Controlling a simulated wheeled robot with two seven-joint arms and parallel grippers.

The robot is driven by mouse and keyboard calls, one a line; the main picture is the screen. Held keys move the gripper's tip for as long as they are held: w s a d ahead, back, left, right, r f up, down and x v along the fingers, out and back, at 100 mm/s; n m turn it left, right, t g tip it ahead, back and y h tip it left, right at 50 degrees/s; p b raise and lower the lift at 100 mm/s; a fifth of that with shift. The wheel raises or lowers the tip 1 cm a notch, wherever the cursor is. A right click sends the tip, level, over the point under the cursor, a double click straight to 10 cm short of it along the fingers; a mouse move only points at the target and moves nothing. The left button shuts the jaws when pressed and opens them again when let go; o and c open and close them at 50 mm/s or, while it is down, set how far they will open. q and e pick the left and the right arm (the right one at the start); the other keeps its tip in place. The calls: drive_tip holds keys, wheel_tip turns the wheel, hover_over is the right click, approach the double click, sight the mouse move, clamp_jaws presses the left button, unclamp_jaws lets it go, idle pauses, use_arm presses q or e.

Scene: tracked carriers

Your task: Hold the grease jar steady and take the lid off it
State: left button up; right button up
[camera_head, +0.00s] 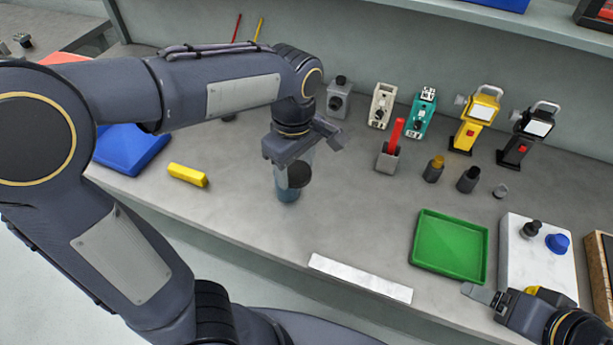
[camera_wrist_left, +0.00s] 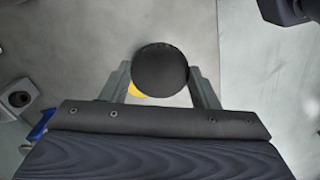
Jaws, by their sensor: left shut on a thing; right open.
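In the left wrist view the lid (camera_wrist_left: 160,70) sits between the two fingertips of my left gripper (camera_wrist_left: 160,82) and hides most of the jar. My left gripper is shut on the jar. My right gripper (camera_head: 484,297) is open and empty at the lower right, beside the white board and well away from the jar.
A green tray (camera_head: 418,258), a white strip (camera_head: 360,278) and a white board (camera_head: 513,285) with small dark and blue parts lie on the right. A yellow block (camera_head: 187,175) and a blue box (camera_head: 128,150) lie on the left. Several devices stand at the back.

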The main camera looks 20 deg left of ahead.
use_arm(q)
drive_tip(key=s+a+f+m+p, duration=0.1)
drive_tip(key=s, duration=0.4)
hover_over(328, 197)
wheel_tip(328, 197, down, 10)
drive_tip(key=shift+s+r, duration=0.1)
drive_tip(key=shift+s, duration=0.05)
drive_tip(key=shift+f, duration=0.2)
drive_tip(key=f, duration=0.3)
drive_tip(key=shift+w+f+p, duration=0.25)
drive_tip(key=shift+p, duration=0.05)
drive_tip(key=shift+d+f, duration=0.1)
drive_tip(key=shift+f, duration=0.1)
drive_tip(key=o, duration=1.1)
drive_tip(key=shift+r, duration=0.15)
